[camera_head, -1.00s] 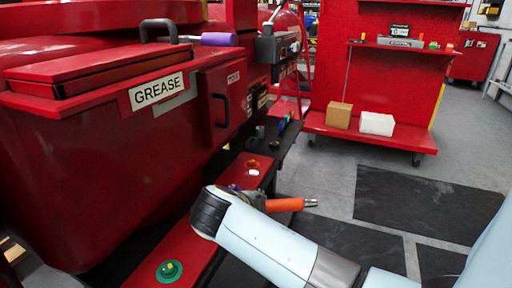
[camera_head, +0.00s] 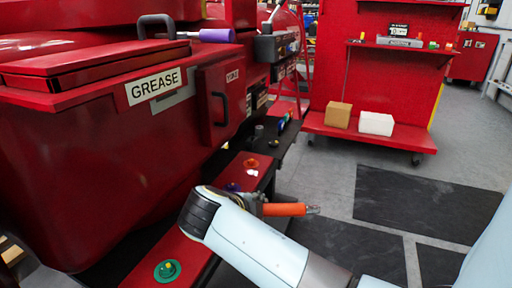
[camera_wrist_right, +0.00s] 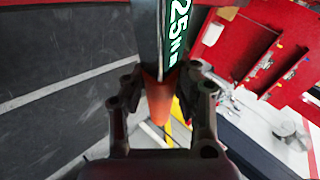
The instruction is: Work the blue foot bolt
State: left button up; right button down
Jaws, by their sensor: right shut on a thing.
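My right gripper (camera_head: 252,203) is at the red foot rail (camera_head: 190,255), mostly hidden behind my own wrist in the head view. It is shut on a tool with an orange handle (camera_head: 285,210), which points right, roughly level. In the right wrist view the fingers (camera_wrist_right: 160,95) close around the orange part, and a dark shaft marked "25 Nm" (camera_wrist_right: 180,30) runs on beyond. No blue foot bolt can be made out; my arm may cover it. A small purple piece (camera_head: 233,187) shows just beyond my wrist. My left gripper is not in view.
A green bolt fitting (camera_head: 167,270) sits on the rail's near end, an orange one (camera_head: 251,163) farther along. The red GREASE cabinet (camera_head: 90,170) rises close on the left. A red shelf cart (camera_head: 385,145) stands behind; the floor to the right is open.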

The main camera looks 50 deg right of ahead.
jog(key=shift+r, duration=0.15)
jog(key=shift+r+p, duration=1.8)
jog(key=shift+r, duration=0.6)
